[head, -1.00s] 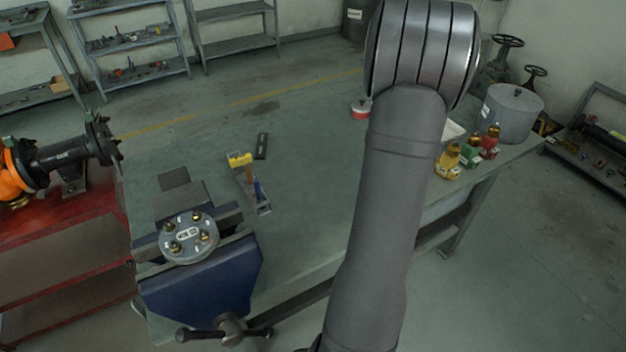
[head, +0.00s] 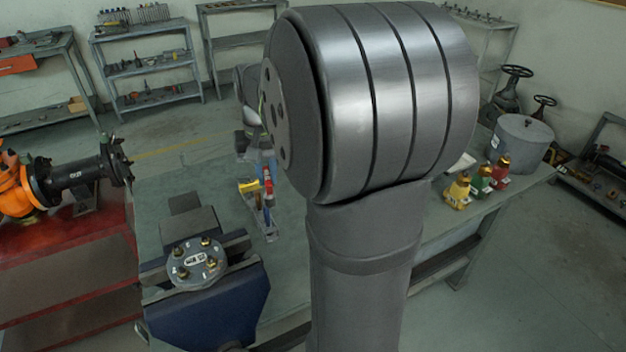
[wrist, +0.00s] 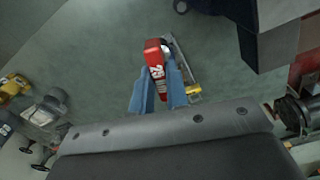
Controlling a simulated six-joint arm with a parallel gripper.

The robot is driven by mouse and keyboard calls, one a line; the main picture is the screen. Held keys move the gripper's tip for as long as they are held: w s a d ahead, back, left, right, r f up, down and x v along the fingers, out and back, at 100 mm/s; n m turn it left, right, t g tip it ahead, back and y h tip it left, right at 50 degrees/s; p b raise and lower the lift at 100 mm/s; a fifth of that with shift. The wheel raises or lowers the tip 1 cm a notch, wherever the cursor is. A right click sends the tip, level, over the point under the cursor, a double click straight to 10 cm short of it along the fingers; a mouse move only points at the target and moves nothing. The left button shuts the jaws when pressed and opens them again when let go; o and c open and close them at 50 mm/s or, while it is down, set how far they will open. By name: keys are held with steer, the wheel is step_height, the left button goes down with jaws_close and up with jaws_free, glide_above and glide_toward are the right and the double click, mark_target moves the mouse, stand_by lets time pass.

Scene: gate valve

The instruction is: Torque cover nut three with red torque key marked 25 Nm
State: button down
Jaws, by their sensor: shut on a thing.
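The red torque key (wrist: 157,68) shows part of a white "25" in the wrist view. My gripper (wrist: 160,82), with blue fingers, is shut on it. In the head view the red key (head: 267,184) is upright beside or over the tool rack (head: 265,226); I cannot tell whether it touches the rack. My gripper (head: 265,162) is partly hidden behind my arm there. The round grey cover (head: 197,262) has several brass nuts and a white label. It sits in the blue vise (head: 210,308), left of and nearer than the key. The nut numbers are too small to read.
A yellow-topped tool (head: 249,187) stands in the rack close to the held key. Yellow, green and red bottles (head: 481,178) and a grey pot (head: 522,143) stand at the bench's right. An orange and black valve assembly (head: 50,182) lies left. The bench between rack and vise looks clear.

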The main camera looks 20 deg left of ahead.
steer(key=s+a+r+n, duration=0.2)
steer(key=s+r, duration=0.3)
steer(key=s, duration=0.6)
steer(key=s+a+r+n, duration=0.3)
steer(key=s+r, duration=0.3)
steer(key=s, duration=0.6)
steer(key=shift+s+a, duration=0.2)
steer(key=shift+a, duration=0.5)
steer(key=shift+f, duration=1.3)
stand_by(0.9)
steer(key=m, duration=0.3)
steer(key=shift+m, duration=0.4)
